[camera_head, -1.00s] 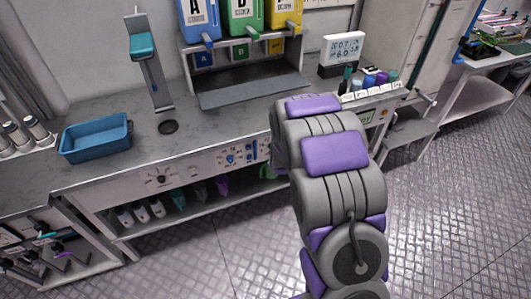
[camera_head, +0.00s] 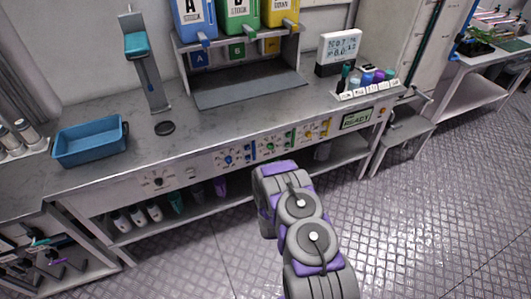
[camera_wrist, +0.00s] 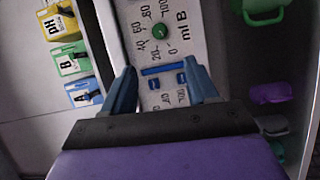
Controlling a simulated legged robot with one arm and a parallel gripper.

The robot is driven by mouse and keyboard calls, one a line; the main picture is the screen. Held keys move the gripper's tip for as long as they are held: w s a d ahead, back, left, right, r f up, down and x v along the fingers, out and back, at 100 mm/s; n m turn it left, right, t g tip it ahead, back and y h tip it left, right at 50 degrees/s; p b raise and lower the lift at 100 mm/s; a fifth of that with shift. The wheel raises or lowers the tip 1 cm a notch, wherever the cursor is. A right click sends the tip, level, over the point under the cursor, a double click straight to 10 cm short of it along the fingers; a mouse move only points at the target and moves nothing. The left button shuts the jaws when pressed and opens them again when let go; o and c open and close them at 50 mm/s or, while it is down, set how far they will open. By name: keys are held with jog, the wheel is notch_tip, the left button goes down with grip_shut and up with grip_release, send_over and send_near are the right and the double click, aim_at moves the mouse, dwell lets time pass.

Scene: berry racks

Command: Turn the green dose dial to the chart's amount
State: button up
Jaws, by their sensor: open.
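The green dose dial (camera_wrist: 160,31) is on a white panel with a numbered scale marked "ml B". In the head view the green dial (camera_head: 270,146) is on the bench front, between blue and yellow dials. My gripper (camera_wrist: 160,72) is open and empty, its two blue fingers apart. The green dial lies beyond the fingertips, in line with the gap and not between them. In the head view my arm is in front of the bench and hides the gripper. A white display (camera_head: 340,46) on the bench shows numbers too small to read surely.
Blue (camera_head: 228,160) and yellow (camera_head: 308,134) dials flank the green one. A green "READY" screen (camera_head: 356,119) is at the right. Containers A, B and a yellow one stand above. A blue tray (camera_head: 90,140) is on the left.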

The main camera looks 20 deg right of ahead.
aim_at(271, 149)
jog(key=shift+n, duration=0.3)
jog(key=b+x, duration=0.4)
jog(key=x, duration=1.2)
jog(key=shift+w+d+f, duration=0.15)
jog(key=shift+w+d, duration=0.1)
jog(key=shift+w, duration=0.05)
jog(key=shift+c, duration=0.2)
jog(key=c, duration=1)
